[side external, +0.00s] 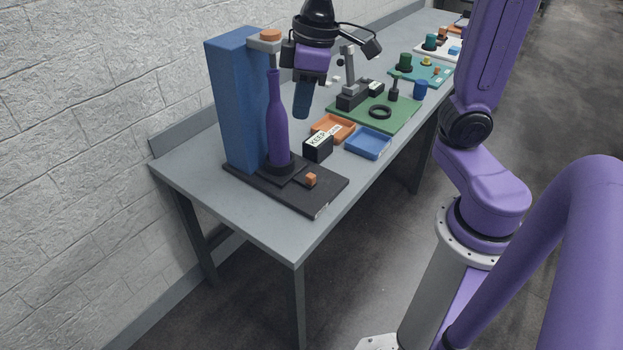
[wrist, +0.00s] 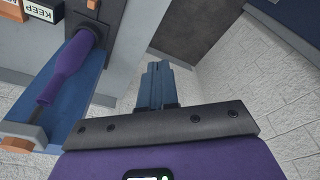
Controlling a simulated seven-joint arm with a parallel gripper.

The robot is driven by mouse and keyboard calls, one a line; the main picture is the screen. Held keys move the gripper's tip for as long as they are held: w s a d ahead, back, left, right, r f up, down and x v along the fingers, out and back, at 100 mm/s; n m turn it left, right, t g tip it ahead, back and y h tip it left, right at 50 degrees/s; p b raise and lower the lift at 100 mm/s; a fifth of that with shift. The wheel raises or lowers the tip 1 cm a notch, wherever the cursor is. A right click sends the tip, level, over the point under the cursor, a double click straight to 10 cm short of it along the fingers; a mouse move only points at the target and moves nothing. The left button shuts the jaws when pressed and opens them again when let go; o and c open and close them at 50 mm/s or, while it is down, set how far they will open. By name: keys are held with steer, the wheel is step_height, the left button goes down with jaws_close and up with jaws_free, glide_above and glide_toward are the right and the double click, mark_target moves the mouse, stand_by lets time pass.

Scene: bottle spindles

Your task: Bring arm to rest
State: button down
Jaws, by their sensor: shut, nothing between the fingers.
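My gripper (side external: 302,104) hangs over the table, to the right of a purple bottle, with its blue fingers pointing down. In the wrist view the fingers (wrist: 158,85) are together, with nothing between them. The purple bottle (side external: 277,125) stands upright on a black base (side external: 318,200), below an orange-capped grey arm (side external: 265,42) on a tall blue column (side external: 235,105). The bottle also shows in the wrist view (wrist: 66,68). My gripper is apart from the bottle.
A black block labelled KEEP (side external: 318,148), an orange tray (side external: 333,127) and a blue tray (side external: 368,143) are beside the bottle station. A green board (side external: 395,118) with fixtures lies behind. A small orange cube (side external: 311,179) sits on the black base. The table's front left corner is bare.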

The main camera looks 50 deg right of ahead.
steer(key=s+d+f+n, duration=0.2)
steer(key=s+f, duration=0.2)
steer(key=s, duration=0.4)
steer(key=s+d+f+n+g, duration=0.1)
steer(key=s+f+n, duration=0.2)
steer(key=s, duration=0.6)
steer(key=shift+d+f+h, duration=0.35)
steer(key=shift+f+h, duration=0.05)
steer(key=shift+f, duration=0.35)
